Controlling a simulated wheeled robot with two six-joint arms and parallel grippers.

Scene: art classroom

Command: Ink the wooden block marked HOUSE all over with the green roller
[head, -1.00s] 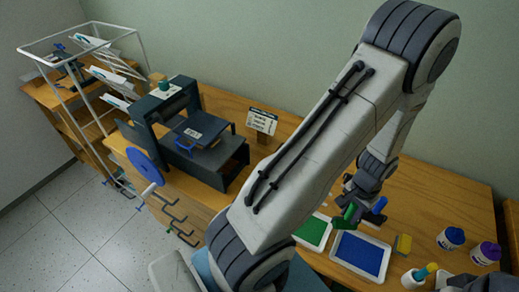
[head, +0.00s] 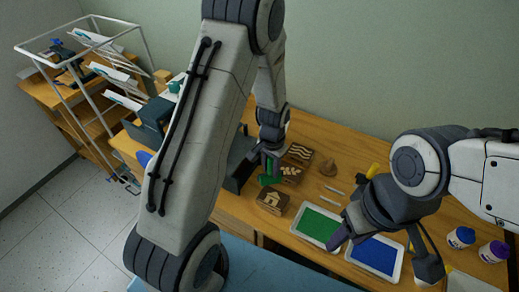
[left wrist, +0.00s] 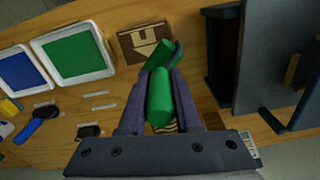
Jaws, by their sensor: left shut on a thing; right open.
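The HOUSE block (head: 272,200), brown with a pale house picture, lies flat on the table left of the green ink tray (head: 318,224). It also shows in the left wrist view (left wrist: 132,42); no green shows on its visible face. My left gripper (head: 268,178) is shut on the green roller (head: 266,181), just behind the block. In the left wrist view the handle lies between the fingers and the green drum (left wrist: 160,56) overlaps the block's edge; I cannot tell whether they touch. My right gripper (head: 336,240) is open over the trays.
A blue ink tray (head: 385,255) stands right of the green one. Two other carved blocks, one wavy (head: 299,153), lie behind the HOUSE block. The dark press (head: 236,182) stands close on the left. Paint jars (head: 460,237) are at the right. A blue roller (left wrist: 40,121) shows in the left wrist view.

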